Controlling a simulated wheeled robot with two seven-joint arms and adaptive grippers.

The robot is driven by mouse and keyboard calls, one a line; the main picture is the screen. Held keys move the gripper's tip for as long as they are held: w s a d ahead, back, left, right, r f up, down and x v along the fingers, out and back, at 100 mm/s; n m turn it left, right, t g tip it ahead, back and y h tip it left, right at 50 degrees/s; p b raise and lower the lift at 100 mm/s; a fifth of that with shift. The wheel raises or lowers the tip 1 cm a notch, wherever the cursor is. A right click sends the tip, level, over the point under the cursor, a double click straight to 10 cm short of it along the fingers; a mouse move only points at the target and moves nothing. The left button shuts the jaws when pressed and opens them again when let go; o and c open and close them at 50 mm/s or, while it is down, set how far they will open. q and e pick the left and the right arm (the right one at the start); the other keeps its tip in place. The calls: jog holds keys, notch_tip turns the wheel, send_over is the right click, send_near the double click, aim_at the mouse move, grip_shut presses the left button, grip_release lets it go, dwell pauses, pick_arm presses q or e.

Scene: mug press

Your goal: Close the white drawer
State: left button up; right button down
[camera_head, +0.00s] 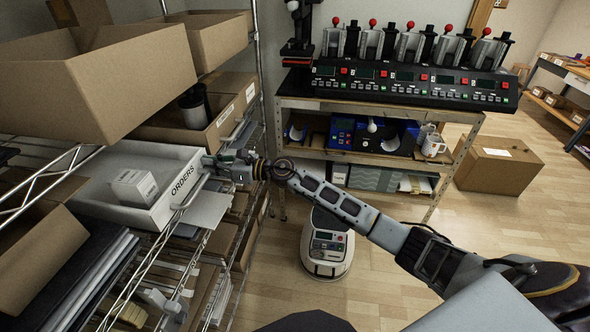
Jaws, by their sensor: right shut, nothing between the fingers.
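The white drawer (160,217) sits on the wire shelf at the left, its front panel marked "ORDERS". My right gripper (212,164) reaches in from the right and is shut and empty. Its fingertips are at the far end of the drawer's front panel; whether they touch it I cannot tell. My left gripper is not in view.
Open cardboard boxes (100,78) sit on the shelf above and behind the drawer. A bench with a row of presses (410,85) stands at the back. A white and grey machine (327,248) stands on the floor. A closed carton (497,165) is at the right.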

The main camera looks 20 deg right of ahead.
jog(key=v, duration=1.1)
jog(key=shift+s+d, duration=0.2)
jog(key=shift+d, duration=0.05)
dwell(0.8)
jog(key=shift+m, duration=0.3)
dwell(0.4)
